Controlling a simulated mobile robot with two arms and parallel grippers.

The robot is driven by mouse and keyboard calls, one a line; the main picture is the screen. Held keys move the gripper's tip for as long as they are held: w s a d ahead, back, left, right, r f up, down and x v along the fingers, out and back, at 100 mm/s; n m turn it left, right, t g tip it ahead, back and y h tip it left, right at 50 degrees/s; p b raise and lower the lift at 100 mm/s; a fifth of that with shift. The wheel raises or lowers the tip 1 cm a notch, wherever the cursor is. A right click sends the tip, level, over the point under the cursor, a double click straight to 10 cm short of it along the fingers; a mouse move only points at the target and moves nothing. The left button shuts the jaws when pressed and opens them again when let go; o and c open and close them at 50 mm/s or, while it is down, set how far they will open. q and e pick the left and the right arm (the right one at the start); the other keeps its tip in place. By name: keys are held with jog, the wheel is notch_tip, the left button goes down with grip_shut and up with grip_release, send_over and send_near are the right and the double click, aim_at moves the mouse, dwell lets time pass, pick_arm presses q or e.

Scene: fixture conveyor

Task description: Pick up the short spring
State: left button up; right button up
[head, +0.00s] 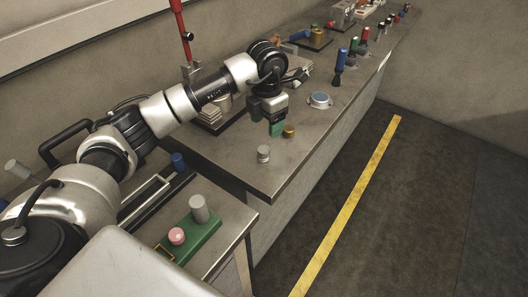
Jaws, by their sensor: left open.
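My left gripper (277,129) hangs low over the grey bench (262,184), pointing down, with green parts at its fingers. It is open; the gap between its fingers is hard to make out. A short grey cylinder (263,154) stands upright on the bench, in front of the gripper and apart from it. It may be the short spring, but coils are too small to tell. A small brass-coloured piece (289,131) sits just right of the fingertips; I cannot tell whether they touch. My right gripper is out of view.
A round blue-topped piece (320,100) lies to the right. Blue-handled (339,66) and other coloured tools stand further back. A green block (188,236) with a taller grey cylinder (199,208) and pink knob (177,236) is on the nearer table. The bench's front corner is clear.

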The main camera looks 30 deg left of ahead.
aim_at(264, 149)
pick_arm(q)
jog(key=f, duration=0.4)
jog(key=shift+s+p, duration=0.2)
jog(key=shift+p, duration=0.1)
jog(key=shift+f, duration=0.3)
jog(key=f, duration=0.1)
jog(key=f+p, duration=0.1)
jog(key=f, duration=0.3)
jog(key=shift+s, duration=0.35)
jog(key=shift+f+p, duration=0.3)
jog(key=shift+w, duration=0.1)
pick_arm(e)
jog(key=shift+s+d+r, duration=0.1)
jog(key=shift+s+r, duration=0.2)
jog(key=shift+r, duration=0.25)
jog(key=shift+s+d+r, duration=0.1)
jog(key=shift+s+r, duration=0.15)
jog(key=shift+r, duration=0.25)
pick_arm(q)
jog(key=shift+c, duration=0.3)
jog(key=shift+c, duration=1.2)
grip_shut()
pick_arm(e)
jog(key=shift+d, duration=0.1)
